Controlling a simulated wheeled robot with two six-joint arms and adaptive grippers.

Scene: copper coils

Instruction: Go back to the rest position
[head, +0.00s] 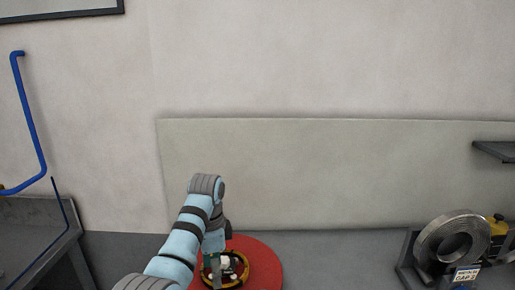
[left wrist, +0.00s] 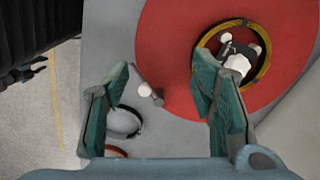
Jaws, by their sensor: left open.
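My left arm reaches in from the bottom of the head view, and its gripper (head: 214,262) points down over a red round plate (head: 268,262). The left wrist view shows the two green fingers of this gripper (left wrist: 168,88) wide apart with nothing between them. A copper-coloured coil ring (left wrist: 262,80) lies on the red plate (left wrist: 170,45), around a white and black fixture (left wrist: 237,60). The ring also shows in the head view (head: 244,272), partly hidden by the gripper. One finger overlaps the plate in the wrist picture; contact cannot be told. My right gripper is not in view.
A grey metal coil (head: 450,242) stands in a holder with a label at the right of the grey table (head: 345,255). Between the fingers, the wrist view shows a white knob (left wrist: 145,90) and a dark-and-white ring (left wrist: 127,123). A blue pipe (head: 30,115) runs along the left wall.

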